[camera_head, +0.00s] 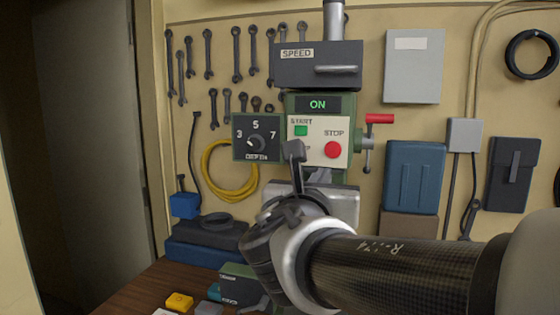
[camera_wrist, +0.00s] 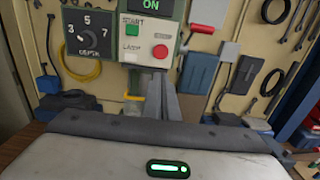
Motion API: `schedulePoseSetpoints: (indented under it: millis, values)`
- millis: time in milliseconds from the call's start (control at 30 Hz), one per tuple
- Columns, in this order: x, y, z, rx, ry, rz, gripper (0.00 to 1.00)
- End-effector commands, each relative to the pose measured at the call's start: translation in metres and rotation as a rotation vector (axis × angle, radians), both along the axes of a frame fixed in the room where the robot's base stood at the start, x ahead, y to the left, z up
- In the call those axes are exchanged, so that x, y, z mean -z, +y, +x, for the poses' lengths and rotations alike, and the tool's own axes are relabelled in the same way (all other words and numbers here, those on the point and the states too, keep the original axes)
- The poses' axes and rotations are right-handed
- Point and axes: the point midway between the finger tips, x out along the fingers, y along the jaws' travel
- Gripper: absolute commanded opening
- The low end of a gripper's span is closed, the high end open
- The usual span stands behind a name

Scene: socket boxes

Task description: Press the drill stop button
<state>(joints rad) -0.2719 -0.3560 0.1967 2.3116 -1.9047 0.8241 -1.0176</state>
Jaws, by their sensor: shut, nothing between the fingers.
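The drill's control panel (camera_head: 318,124) is cream with a green frame, and its display reads ON. The red round STOP button (camera_head: 333,149) is at the panel's lower right; in the wrist view it shows (camera_wrist: 160,51) just above my fingertips. The green START button (camera_head: 301,130) is at the upper left. My gripper (camera_head: 295,148) is shut and empty, its fingers pointing up toward the panel. In the head view the fingertips appear left of STOP and cover part of the LAMP label. In the wrist view the fingers (camera_wrist: 162,76) stand below STOP. I see no contact with the button.
A depth dial (camera_head: 257,142) is left of the panel, and a red-handled lever (camera_head: 379,118) is at its right. A SPEED box (camera_head: 318,64) is above. Wrenches, a yellow cable (camera_head: 228,178) and a blue case (camera_head: 411,176) hang on the wall.

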Motion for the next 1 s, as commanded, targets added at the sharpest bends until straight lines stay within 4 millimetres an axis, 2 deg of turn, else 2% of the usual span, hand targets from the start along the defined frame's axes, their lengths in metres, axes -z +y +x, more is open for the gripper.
schedulePoseSetpoints:
  millis: [133, 233, 700, 833, 1000]
  values:
    - [0.000, -0.002, 0.005, 0.001, 0.001, 0.001, 0.00]
    - [0.000, -0.005, 0.015, 0.002, 0.002, 0.003, 0.00]
    - [-0.002, -0.035, 0.106, 0.004, 0.002, 0.003, 0.00]
    - [-0.002, -0.040, 0.122, 0.002, 0.001, 0.003, 0.00]
    - [-0.001, -0.044, 0.132, 0.002, 0.000, 0.003, 0.00]
